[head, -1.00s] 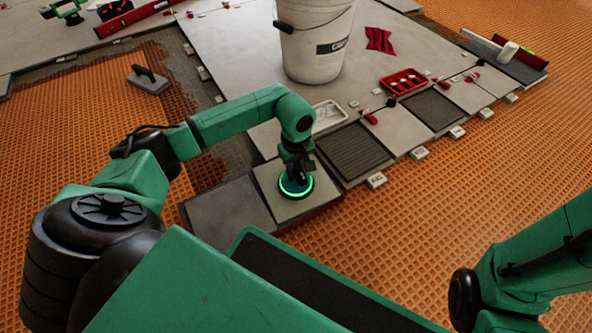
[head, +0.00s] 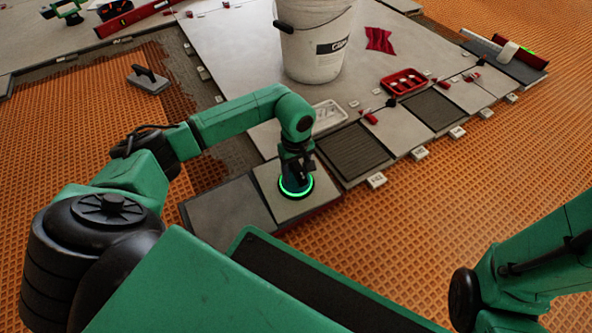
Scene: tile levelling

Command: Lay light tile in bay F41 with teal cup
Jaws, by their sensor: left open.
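A light tile (head: 272,184) lies at the lower centre, beside a darker grey tile (head: 227,212). The suction cup (head: 296,186) sits on the light tile, with a lit green ring around its base. My left gripper (head: 298,167) is open at the top of the cup, with its fingers around or beside the handle; the dark fingers hide which. A dark, ridged mortar bay (head: 352,151) is just right of the light tile, and another one (head: 433,110) is farther right. The label tags are too small to read surely. My right gripper is out of view.
A white bucket (head: 317,50) stands on the pale tiles behind. A red tray (head: 404,82), a red cloth (head: 379,40), a clear tray (head: 328,115) and a float (head: 147,80) lie around. Small tags (head: 376,180) line the bays' front edge. Orange matting (head: 420,220) in front is clear.

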